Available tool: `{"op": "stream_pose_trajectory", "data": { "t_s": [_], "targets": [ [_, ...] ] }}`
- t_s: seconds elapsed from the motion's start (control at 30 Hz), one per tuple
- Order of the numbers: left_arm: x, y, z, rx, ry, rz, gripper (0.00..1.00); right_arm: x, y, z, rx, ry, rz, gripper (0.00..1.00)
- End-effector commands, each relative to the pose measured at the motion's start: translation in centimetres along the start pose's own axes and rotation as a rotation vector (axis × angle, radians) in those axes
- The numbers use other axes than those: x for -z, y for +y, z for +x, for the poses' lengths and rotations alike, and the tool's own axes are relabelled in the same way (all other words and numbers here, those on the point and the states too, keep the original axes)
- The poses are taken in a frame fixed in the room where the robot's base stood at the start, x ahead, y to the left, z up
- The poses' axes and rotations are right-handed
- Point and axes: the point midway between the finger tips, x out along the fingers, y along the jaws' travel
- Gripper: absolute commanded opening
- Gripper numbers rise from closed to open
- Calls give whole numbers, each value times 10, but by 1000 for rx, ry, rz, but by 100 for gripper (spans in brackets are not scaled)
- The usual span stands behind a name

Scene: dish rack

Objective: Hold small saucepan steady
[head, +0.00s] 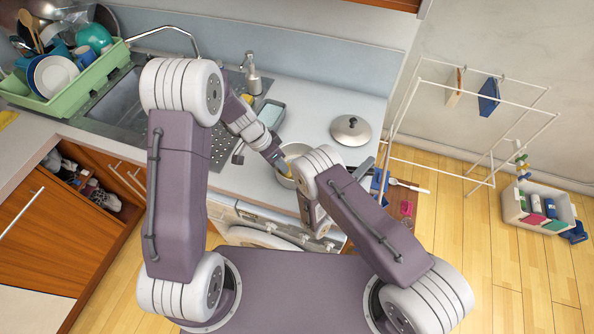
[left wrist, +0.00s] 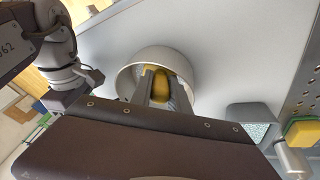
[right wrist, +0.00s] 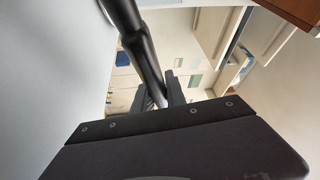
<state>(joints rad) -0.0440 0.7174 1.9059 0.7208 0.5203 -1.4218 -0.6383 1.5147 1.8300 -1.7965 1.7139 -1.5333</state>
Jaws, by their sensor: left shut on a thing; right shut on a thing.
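The small saucepan (head: 285,182) is on the light counter, partly hidden by my arms in the head view. In the left wrist view the pale round pan (left wrist: 127,78) shows from above. My left gripper (left wrist: 160,95) reaches into it, shut on a yellow sponge (left wrist: 161,82). In the head view my left gripper (head: 279,163) is at the pan. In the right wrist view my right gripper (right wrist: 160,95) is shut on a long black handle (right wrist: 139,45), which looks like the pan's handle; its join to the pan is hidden.
A steel lid (head: 350,129) lies on the counter right of the pan. A small tray (head: 271,114) and a soap dispenser (head: 252,74) stand behind my left arm. A green dish rack (head: 90,78) with dishes is by the sink at left. A white drying frame (head: 440,170) stands at right.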

Motion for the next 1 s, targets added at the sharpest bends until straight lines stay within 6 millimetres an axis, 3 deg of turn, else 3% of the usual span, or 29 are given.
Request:
{"op": "stream_pose_trajectory", "data": {
  "t_s": [0.4, 0.63, 1.0],
  "targets": [
    [34, -1, 1, 1, 0, 3, 0, 2, 0, 0, -1, 5, -3, 0],
    [38, -1, 0, 2, 0, 0, 0, 2, 0, 0, -1, 5, -3, 0],
    [51, 6, -39, 3, 2, 2, 0, 1, 0, 0, -1, 4, -3, 0]
  ]
}}
